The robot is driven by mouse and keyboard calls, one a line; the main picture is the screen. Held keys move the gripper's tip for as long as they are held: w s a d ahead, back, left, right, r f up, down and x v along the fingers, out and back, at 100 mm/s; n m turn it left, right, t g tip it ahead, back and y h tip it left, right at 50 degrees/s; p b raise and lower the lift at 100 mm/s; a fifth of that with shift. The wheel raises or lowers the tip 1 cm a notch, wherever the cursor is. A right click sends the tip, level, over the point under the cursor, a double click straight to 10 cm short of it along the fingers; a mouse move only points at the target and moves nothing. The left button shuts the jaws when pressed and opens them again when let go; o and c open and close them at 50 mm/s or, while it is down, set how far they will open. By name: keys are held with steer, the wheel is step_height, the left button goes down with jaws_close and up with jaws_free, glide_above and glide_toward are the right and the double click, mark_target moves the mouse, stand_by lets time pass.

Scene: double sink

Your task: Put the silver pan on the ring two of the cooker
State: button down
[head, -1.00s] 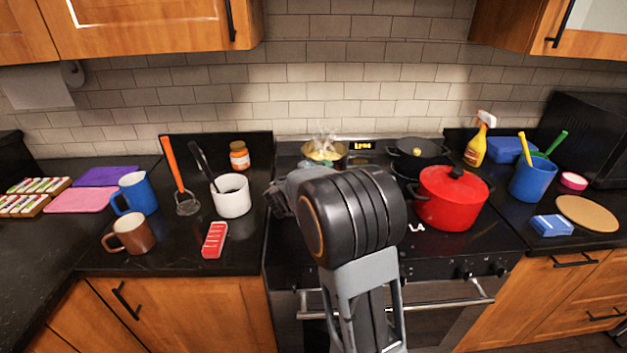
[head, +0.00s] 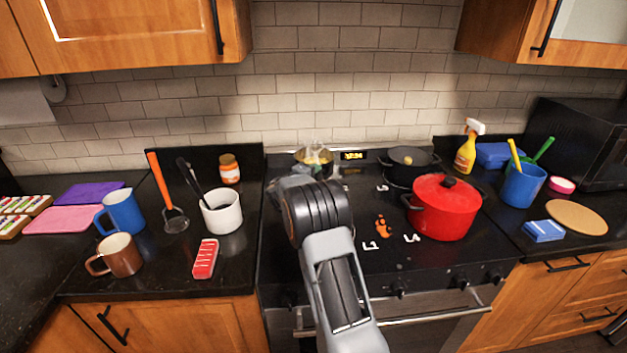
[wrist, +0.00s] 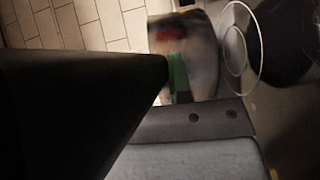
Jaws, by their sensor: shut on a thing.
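The silver pan (head: 314,157), with a yellowish tint and steam above it, is at the back left of the cooker (head: 345,225). In the wrist view the pan's shiny wall (wrist: 195,50) is close up. My gripper (wrist: 172,78) is shut on the pan at its wall or rim; a green fingertip pad shows against the metal. In the head view my wrist and arm hide the fingers and part of the pan. I cannot tell whether the pan touches the cooker top. Labels L1, L3 and L4 show; no label for ring two is visible.
A red lidded pot (head: 443,212) stands at the right front of the cooker, and a dark pot (head: 408,168) behind it.

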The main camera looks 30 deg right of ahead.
steer(key=shift+w+d+f+p, duration=0.1)
steer(key=shift+w+f, duration=0.15)
steer(key=shift+f, duration=0.55)
steer(key=shift+w+d+f+p, duration=0.15)
steer(key=shift+w+f, duration=0.1)
steer(key=shift+f, duration=0.5)
steer(key=shift+w+f+p, duration=0.1)
steer(key=shift+w+f, duration=0.15)
steer(key=shift+f, duration=0.55)
steer(key=c, duration=1)
jaws_free()
steer(key=shift+f, duration=0.15)
steer(key=shift+c, duration=0.2)
steer(key=b+v, duration=0.2)
steer(key=v, duration=1)
